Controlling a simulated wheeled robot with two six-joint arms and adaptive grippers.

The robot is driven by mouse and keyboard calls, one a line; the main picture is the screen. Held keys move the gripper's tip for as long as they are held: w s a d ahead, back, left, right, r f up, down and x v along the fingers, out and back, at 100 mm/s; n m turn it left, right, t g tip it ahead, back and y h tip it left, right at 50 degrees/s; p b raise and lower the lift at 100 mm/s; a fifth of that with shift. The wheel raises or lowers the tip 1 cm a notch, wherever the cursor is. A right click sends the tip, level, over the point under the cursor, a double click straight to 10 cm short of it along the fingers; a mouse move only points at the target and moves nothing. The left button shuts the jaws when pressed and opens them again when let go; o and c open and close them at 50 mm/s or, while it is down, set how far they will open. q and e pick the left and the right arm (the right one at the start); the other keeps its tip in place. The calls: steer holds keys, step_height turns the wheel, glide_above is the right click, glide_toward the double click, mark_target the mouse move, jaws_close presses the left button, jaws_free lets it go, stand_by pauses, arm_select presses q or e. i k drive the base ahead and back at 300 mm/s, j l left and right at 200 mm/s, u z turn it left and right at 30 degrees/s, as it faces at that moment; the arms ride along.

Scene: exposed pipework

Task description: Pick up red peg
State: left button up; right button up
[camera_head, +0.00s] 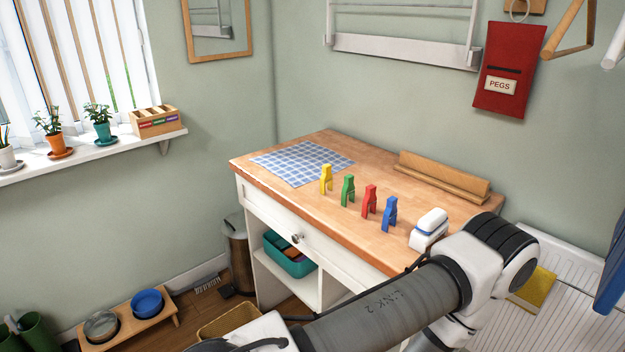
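The red peg (369,201) stands upright on the wooden tabletop (300,215), in a row between the green peg (348,190) on its left and the blue peg (390,213) on its right. The yellow peg (326,179) stands at the left end of the row. The pegs stand apart from each other. One of my arms crosses the lower right of the view, in front of the table's near right part. Neither of my grippers shows.
A blue checked cloth (302,163) lies at the table's back left. A white block-like item with a blue band (429,229) stands right of the blue peg, close to my arm. A wooden rack (443,177) lies along the back edge.

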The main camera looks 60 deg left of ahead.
mark_target(370, 198)
steer(key=u, duration=1.7)
steer(key=z, duration=1.3)
steer(key=u, duration=1.3)
steer(key=i+j, duration=0.15)
steer(key=j, duration=0.15)
steer(key=i+j, duration=0.1)
steer(key=j, duration=0.25)
steer(key=i+j, duration=0.15)
steer(key=j, duration=0.15)
steer(key=i+j, duration=0.15)
steer(key=j, duration=0.2)
